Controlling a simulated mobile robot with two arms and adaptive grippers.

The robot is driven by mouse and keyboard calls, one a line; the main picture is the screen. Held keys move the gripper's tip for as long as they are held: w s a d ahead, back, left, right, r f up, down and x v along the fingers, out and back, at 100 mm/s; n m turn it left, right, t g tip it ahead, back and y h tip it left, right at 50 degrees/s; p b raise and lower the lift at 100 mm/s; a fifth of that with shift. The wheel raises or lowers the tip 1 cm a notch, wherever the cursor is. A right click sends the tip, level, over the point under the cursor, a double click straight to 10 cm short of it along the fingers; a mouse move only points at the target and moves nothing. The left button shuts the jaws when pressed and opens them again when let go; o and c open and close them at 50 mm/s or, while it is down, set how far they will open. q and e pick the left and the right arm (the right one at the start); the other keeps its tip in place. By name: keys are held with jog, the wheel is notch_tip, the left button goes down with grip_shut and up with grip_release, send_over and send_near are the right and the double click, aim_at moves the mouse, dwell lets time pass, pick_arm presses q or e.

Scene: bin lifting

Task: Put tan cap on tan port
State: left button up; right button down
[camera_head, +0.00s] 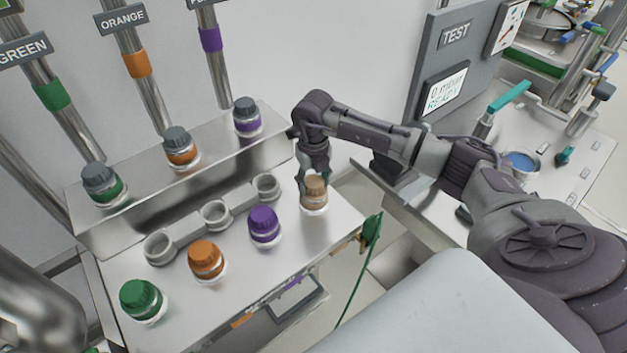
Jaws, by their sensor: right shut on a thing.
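The tan cap (314,199) is at the right end of the front row of coloured caps, near the bench's right edge. My right gripper (314,181) comes down from above and is shut on the tan cap. Its fingers hide part of the cap's top. The cap is upright and sits at bench level; I cannot tell whether it touches a base beneath it. I cannot make out a separate tan port. My left gripper is not in view.
Green (140,298), orange (206,258) and purple (263,224) caps stand left of the tan one. Behind them is a row of open metal cups (215,213). Grey-capped ports (181,143) line the raised shelf. A test panel (447,60) stands right.

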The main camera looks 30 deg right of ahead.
jog(key=shift+f, duration=0.1)
jog(key=shift+c, duration=1.6)
grip_release()
notch_tip(320, 180, up, 12)
